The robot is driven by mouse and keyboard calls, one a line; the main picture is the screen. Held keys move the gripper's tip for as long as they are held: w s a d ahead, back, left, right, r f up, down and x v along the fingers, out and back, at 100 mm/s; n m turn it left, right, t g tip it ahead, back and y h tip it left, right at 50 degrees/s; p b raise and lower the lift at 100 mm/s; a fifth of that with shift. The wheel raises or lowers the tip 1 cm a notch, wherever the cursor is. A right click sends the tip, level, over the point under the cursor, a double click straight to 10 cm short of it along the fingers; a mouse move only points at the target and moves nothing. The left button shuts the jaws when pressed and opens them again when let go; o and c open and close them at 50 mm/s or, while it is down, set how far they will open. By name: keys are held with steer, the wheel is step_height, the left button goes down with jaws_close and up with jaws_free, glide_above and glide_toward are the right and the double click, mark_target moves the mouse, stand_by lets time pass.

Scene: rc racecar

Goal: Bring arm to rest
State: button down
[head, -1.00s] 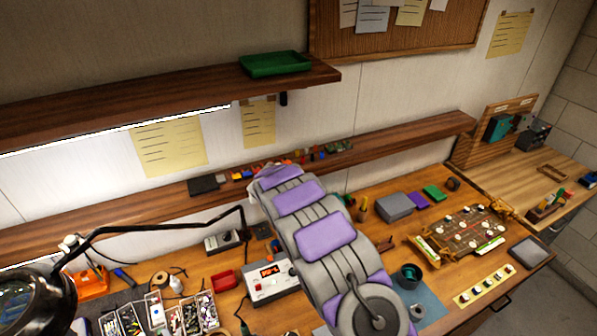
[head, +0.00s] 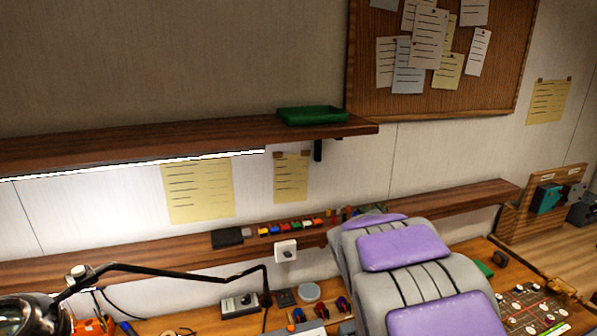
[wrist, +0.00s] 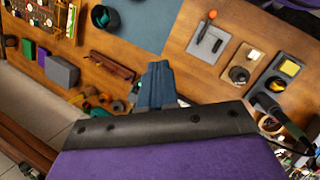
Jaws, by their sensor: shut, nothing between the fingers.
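My arm, grey with purple pads, fills the lower right of the head view and covers part of the workbench (head: 225,322). Its far end is hidden there, so the gripper does not show in that view. In the wrist view my gripper (wrist: 158,72) shows as a narrow dark blue-grey pair of fingers, closed together with nothing between them. It is over the wooden bench top (wrist: 130,45), apart from the things on it as far as I can tell.
A wooden shelf (head: 200,258) with small coloured parts runs along the wall behind my arm. A higher shelf (head: 190,143) holds a green tray (head: 312,115). A black lamp arm (head: 175,270) stands at left. The wrist view shows a grey box (wrist: 62,72) and blue mat (wrist: 135,25).

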steer(key=s+a+f+m+y+b, duration=0.1)
steer(key=s+a+f+m+b, duration=0.1)
steer(key=s, duration=0.7)
steer(key=s+a+f+m+y+b, duration=0.2)
steer(key=s+f+m+b, duration=0.1)
steer(key=s, duration=0.7)
steer(key=s+a+f+m+g+y+b, duration=0.1)
steer(key=s+a+f+m+b, duration=0.1)
steer(key=s+m+b, duration=0.3)
steer(key=s, duration=0.4)
steer(key=shift+s+f+y, duration=0.15)
steer(key=shift+s+y, duration=0.15)
steer(key=shift+s, duration=0.05)
